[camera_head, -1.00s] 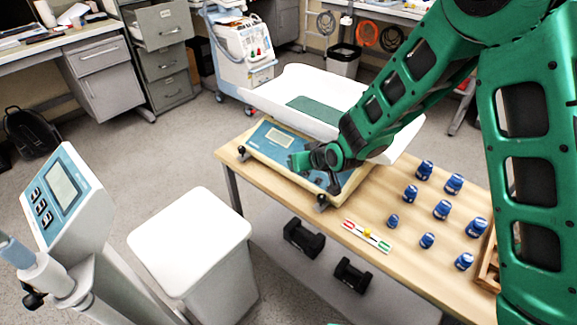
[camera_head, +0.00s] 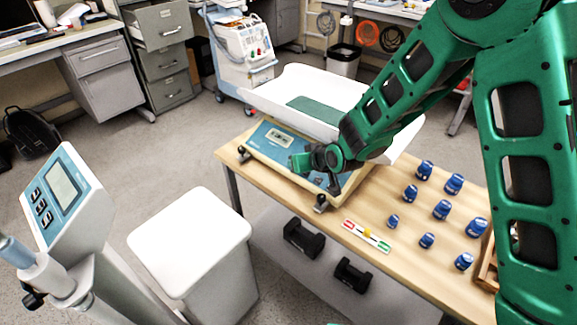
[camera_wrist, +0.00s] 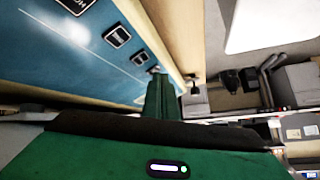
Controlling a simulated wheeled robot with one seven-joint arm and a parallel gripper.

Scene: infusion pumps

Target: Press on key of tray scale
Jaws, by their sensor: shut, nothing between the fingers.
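The tray scale (camera_head: 258,146) stands on the wooden table, with a white curved tray on top and a blue front panel with a small display (camera_head: 279,137). My gripper (camera_head: 298,163) is shut and empty, close in front of the right part of the panel; it hides some of the keys in the head view. In the wrist view the blue panel (camera_wrist: 75,55) fills the left side, with dark square keys (camera_wrist: 117,36) along it. The shut fingers (camera_wrist: 160,95) point at the panel's edge near the last key. I cannot tell whether they touch it.
Several blue weights (camera_head: 441,209) and a small spirit-level-like strip (camera_head: 366,236) are on the table right of the scale. A white-lidded bin (camera_head: 190,240) and a column display (camera_head: 62,190) stand at left.

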